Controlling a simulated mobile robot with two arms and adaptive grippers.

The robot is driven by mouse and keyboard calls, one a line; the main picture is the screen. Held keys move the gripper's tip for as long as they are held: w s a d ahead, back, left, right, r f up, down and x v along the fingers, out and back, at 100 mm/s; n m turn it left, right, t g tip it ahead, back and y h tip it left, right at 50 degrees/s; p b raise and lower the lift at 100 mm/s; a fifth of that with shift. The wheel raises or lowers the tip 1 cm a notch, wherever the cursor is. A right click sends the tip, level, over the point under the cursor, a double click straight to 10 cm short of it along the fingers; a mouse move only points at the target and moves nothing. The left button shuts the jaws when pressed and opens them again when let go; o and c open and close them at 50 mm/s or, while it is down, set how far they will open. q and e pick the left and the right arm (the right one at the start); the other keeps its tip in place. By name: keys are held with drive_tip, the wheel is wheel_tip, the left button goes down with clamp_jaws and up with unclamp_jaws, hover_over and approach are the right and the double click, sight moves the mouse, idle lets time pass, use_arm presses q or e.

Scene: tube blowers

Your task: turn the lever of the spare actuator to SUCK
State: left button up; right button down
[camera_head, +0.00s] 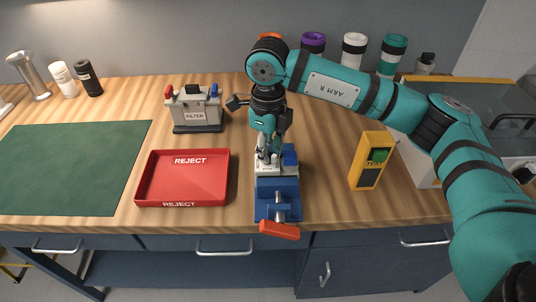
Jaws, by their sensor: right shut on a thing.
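A small grey and white unit with a blue part, which looks like the spare actuator (264,169), sits at the blue vise (278,189) at the bench's front edge. My right gripper (267,157) points down onto the top of this unit. Its fingers are shut on a small part there, which appears to be the lever. The fingers hide most of the lever, so its setting cannot be read, and no SUCK mark is legible. My left gripper is out of view.
A red REJECT tray (181,188) lies left of the vise. A FILTER box (196,116) stands behind it. A yellow meter (371,162) stands to the right. A green mat (70,167) covers the left bench. Several coloured-capped containers stand at the back.

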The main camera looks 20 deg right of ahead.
drive_tip(key=shift+r, duration=0.1)
idle(0.5)
drive_tip(key=c, duration=1.3)
unclamp_jaws()
wheel_tip(320, 180, up, 12)
drive_tip(key=shift+f, duration=0.1)
